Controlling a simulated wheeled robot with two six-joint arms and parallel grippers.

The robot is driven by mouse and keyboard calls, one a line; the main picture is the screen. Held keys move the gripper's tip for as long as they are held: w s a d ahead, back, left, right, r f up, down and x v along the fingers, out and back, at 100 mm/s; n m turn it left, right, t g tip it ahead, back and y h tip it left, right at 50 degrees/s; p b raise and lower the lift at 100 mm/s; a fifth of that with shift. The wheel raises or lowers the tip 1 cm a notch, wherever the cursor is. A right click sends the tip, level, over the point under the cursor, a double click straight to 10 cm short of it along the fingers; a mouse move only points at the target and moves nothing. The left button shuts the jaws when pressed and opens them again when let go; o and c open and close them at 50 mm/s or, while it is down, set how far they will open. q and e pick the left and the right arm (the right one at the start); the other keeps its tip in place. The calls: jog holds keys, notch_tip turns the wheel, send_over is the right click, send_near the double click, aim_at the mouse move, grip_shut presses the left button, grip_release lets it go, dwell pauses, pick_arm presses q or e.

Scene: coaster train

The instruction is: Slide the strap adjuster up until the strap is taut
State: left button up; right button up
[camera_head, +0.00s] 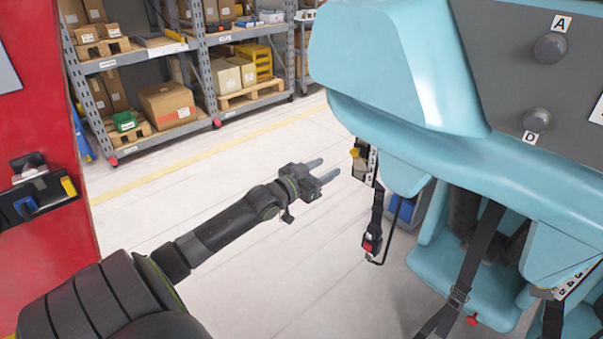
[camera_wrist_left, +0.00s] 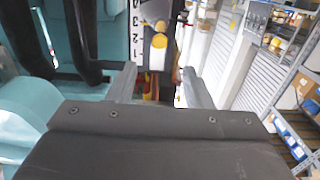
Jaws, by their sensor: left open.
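My left gripper (camera_head: 325,170) reaches in from the left, open and empty, with a gap to the turquoise coaster car (camera_head: 400,125). In the left wrist view, its two fingers (camera_wrist_left: 160,78) stand apart. A black strap (camera_head: 377,212) hangs from the car's near side, with a red-and-black buckle (camera_head: 371,243) at its lower end. A second black strap (camera_head: 481,245) crosses the seat and carries a dark adjuster (camera_head: 458,297). I cannot tell which strap the task means, nor how taut either is. My right gripper is not in view.
A white numbered scale (camera_head: 373,160) with a yellow knob (camera_head: 354,152) sits beside the hanging strap; the scale also shows in the left wrist view (camera_wrist_left: 137,38). Shelves with boxes (camera_head: 165,103) stand behind. A red panel (camera_head: 40,120) is at left. The floor between is clear.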

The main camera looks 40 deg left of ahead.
pick_arm(q)
jog(key=s+p, duration=0.6)
jog(key=s, duration=0.1)
jog(key=shift+s+a, duration=0.25)
dwell(0.7)
jog(key=s+a+f+n+g+y, duration=0.1)
jog(key=s+f+g, duration=0.25)
jog(key=f, duration=0.65)
jog(key=s+a+f+n+g+y, duration=0.15)
jog(key=s+f, duration=0.35)
jog(key=f, duration=0.5)
jog(key=s+a+f+g+y, duration=0.1)
jog(key=s+f+g+y, duration=0.2)
jog(key=f, duration=0.7)
jog(key=s+d+f+g+h, duration=0.1)
jog(key=s+d+f+g, duration=0.2)
jog(key=s+d+f, duration=0.3)
jog(key=s+d+f+g+h, duration=0.1)
jog(key=s+d+f+g, duration=0.2)
jog(key=s, duration=1.2)
jog(key=s+d+f+m+g+h, duration=0.1)
jog(key=s+d+f+g, duration=0.1)
jog(key=s+d+f, duration=0.7)
notch_tip(320, 180, down, 3)
jog(key=shift+s+f+g, duration=0.1)
jog(key=shift+s+g, duration=0.3)
jog(key=shift+s, duration=0.55)
